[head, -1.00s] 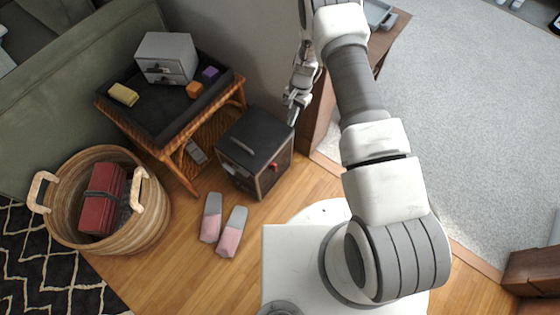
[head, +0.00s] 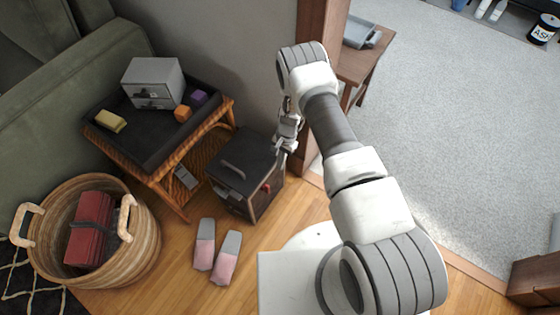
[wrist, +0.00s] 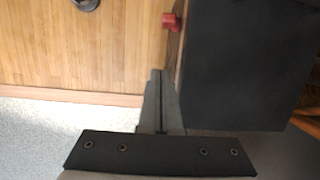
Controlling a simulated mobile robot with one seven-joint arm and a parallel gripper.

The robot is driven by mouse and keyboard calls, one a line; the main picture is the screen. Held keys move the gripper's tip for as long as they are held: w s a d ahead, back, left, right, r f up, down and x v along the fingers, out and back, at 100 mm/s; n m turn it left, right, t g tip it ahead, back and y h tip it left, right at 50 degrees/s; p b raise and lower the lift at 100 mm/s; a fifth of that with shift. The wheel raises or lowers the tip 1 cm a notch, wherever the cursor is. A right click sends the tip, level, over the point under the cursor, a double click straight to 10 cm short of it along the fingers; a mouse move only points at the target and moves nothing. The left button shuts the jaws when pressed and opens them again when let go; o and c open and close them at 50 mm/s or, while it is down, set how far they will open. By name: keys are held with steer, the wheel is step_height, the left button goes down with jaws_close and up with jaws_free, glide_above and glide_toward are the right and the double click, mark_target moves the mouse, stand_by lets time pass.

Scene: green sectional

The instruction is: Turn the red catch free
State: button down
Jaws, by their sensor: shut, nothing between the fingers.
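The red catch (head: 266,187) sits on the wooden front side of a small black-topped box (head: 232,160) on the floor. In the wrist view the red catch (wrist: 171,21) sticks out from the box's edge near the top. My gripper (head: 281,148) is at the box's right rear corner in the head view; its fingertips are hard to make out there. In the wrist view my gripper (wrist: 158,76) is shut and empty, with its fingers beside the box's side (wrist: 245,60). The fingertips are apart from the catch.
A wicker table (head: 160,167) with a dark tray stands left of the box. A basket (head: 140,245) and a pair of slippers (head: 204,245) are on the floor. A wooden post (head: 315,60) rises close behind my arm.

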mark_target(266, 188)
steer(key=s+a+f+b, duration=0.1)
steer(key=s+a+f, duration=0.2)
steer(key=s+f, duration=0.1)
steer(key=shift+s+a+f, duration=0.15)
steer(key=shift+f, duration=0.5)
steer(key=shift+s+a+r+t+h+p, duration=0.15)
steer(key=shift+s+a+t+h+p, duration=0.1)
steer(key=shift+t+h+p, duration=0.15)
steer(key=shift+s+a+r+t+h+p, duration=0.1)
steer(key=shift+s+r+t+h+p, duration=0.15)
steer(key=shift+t+h, duration=0.2)
